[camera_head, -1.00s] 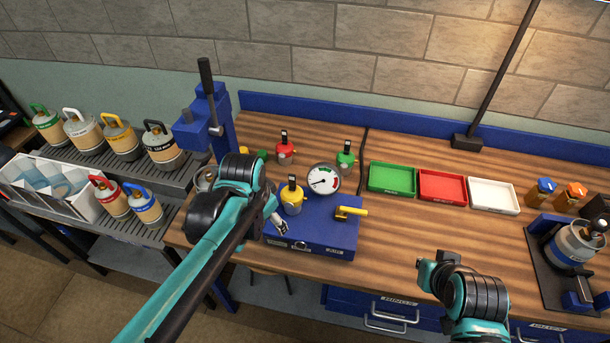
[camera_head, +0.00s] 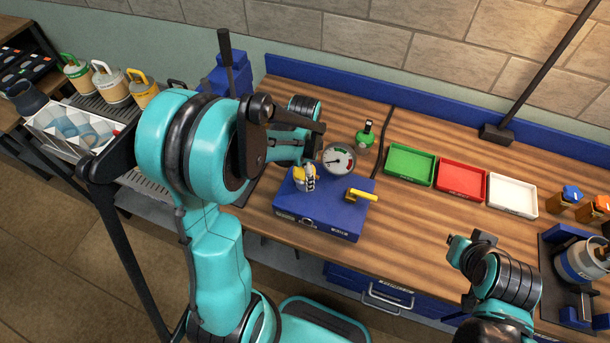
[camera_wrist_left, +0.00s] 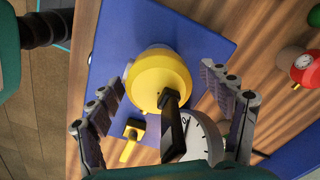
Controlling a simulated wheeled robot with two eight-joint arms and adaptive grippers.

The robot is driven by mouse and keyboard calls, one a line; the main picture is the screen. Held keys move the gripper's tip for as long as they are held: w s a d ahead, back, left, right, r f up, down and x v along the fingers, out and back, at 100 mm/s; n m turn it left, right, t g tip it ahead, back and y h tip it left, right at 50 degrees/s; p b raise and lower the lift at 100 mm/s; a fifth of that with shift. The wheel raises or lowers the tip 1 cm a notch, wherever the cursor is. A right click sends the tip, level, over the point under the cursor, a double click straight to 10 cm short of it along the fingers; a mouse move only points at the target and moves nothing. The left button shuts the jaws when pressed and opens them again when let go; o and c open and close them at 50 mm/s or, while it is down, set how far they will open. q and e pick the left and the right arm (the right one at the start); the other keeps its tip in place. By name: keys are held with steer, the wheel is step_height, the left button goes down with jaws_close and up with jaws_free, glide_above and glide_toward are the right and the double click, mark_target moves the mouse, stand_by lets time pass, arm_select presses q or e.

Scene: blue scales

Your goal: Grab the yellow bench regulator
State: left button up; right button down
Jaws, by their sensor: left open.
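The yellow bench regulator (camera_head: 298,180) stands on the blue block on the wooden bench, partly hidden by my left gripper in the head view. In the left wrist view, its round yellow body (camera_wrist_left: 158,78) and black top post show between my open fingers. My left gripper (camera_wrist_left: 163,82) has one grey finger on each side of the yellow body, with visible gaps in this view. In the head view, the left gripper (camera_head: 309,177) is at the regulator. My right arm shows at the lower right; its fingers are not visible.
The blue block (camera_head: 318,221) also carries a round gauge (camera_head: 339,159) and a yellow lever (camera_head: 360,194). A green regulator (camera_head: 365,138) stands behind. Green (camera_head: 409,165), red (camera_head: 461,181) and white (camera_head: 512,195) trays lie to the right. The bench in front of the trays is clear.

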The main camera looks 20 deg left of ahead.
arm_select(q)
steer(key=shift+f, duration=0.55)
steer(key=shift+s, duration=0.1)
steer(key=c, duration=1.6)
steer(key=shift+r, duration=0.2)
